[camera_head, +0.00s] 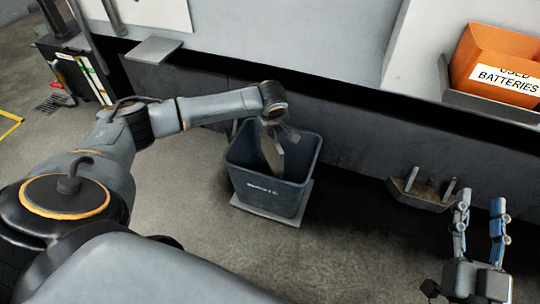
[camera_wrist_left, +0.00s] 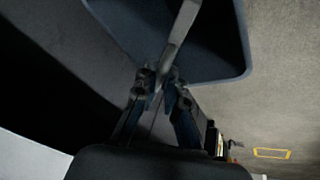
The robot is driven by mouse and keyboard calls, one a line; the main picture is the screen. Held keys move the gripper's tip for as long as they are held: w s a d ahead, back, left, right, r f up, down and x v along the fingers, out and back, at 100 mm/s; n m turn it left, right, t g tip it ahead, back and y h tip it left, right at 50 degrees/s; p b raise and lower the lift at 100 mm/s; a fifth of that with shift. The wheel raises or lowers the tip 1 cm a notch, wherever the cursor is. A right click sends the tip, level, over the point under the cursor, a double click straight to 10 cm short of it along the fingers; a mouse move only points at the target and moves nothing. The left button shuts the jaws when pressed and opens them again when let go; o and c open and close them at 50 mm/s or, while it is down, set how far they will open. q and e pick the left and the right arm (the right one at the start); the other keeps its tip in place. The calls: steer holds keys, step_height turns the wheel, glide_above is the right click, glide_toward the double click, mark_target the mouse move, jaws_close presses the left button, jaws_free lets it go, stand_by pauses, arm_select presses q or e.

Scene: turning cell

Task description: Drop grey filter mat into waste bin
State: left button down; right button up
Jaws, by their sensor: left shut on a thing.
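The grey filter mat (camera_head: 272,152) hangs from my left gripper (camera_head: 278,126), which is shut on it. The mat's lower part is inside the mouth of the dark blue-grey waste bin (camera_head: 265,192), below the rim. In the left wrist view the mat (camera_wrist_left: 182,28) shows as a narrow strip between the fingertips (camera_wrist_left: 165,78), with the bin's rim (camera_wrist_left: 246,40) around it. I cannot tell whether the mat touches the bin wall. My right gripper (camera_head: 480,215) is open and empty at the lower right, well away from the bin.
The bin stands on a light grey base plate (camera_head: 272,211) on the floor, close to a dark grey machine front. An orange used-batteries box (camera_head: 497,68) sits on a shelf at the upper right. A small grey tray (camera_head: 421,195) juts out low at the right.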

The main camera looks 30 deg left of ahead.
arm_select(q)
steer(key=c, duration=1.3)
jaws_free()
steer(key=shift+c, duration=0.2)
steer(key=v, duration=1.2)
